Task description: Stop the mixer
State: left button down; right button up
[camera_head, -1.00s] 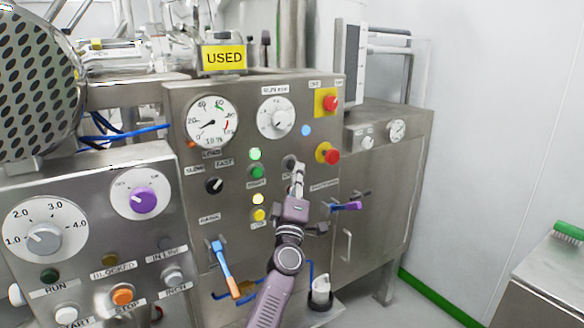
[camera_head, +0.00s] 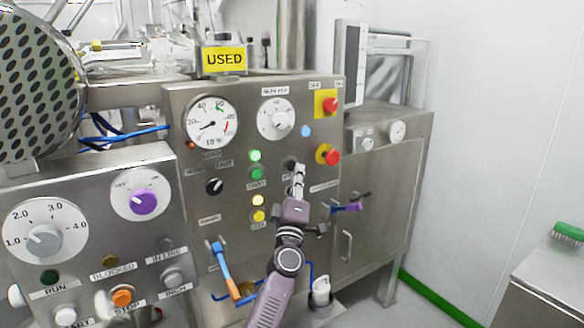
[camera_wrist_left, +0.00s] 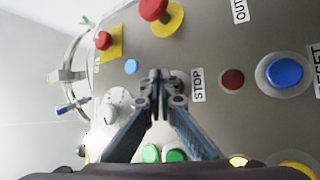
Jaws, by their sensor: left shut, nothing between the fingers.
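My left gripper (camera_head: 299,168) is shut and empty. Its tips are in front of the upright grey panel (camera_head: 235,112), close to a round dark grey button (camera_head: 290,162). In the left wrist view, the shut fingertips (camera_wrist_left: 160,78) partly cover that button (camera_wrist_left: 179,78); I cannot tell if they touch it. A STOP label (camera_wrist_left: 197,85) is beside the button. Past the label are a dark red round part (camera_wrist_left: 232,79) and a blue RESET button (camera_wrist_left: 284,72), both hidden by my arm in the head view. The right gripper is not in view.
Two red mushroom buttons on yellow plates (camera_head: 331,104) (camera_head: 332,157) are right of the gripper. Green (camera_head: 257,173) and yellow (camera_head: 259,215) buttons are left. A nearer panel with an orange STOP button (camera_head: 122,297) stands lower left. A blue-orange lever (camera_head: 226,270) sticks out below.

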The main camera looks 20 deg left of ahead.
pick_arm(q)
jog(key=shift+w+a, duration=0.1)
jog(key=shift+w+a, duration=0.2)
jog(key=shift+a, duration=0.1)
jog(key=shift+w+a+b, duration=0.25)
jog(key=shift+a+b, duration=0.05)
jog(key=shift+b, duration=0.1)
dwell(0.8)
jog(key=shift+s+d+r, duration=0.1)
jog(key=shift+s+d+p, duration=0.45)
jog(key=shift+d+p, duration=0.1)
jog(key=shift+d, duration=0.05)
dwell(0.4)
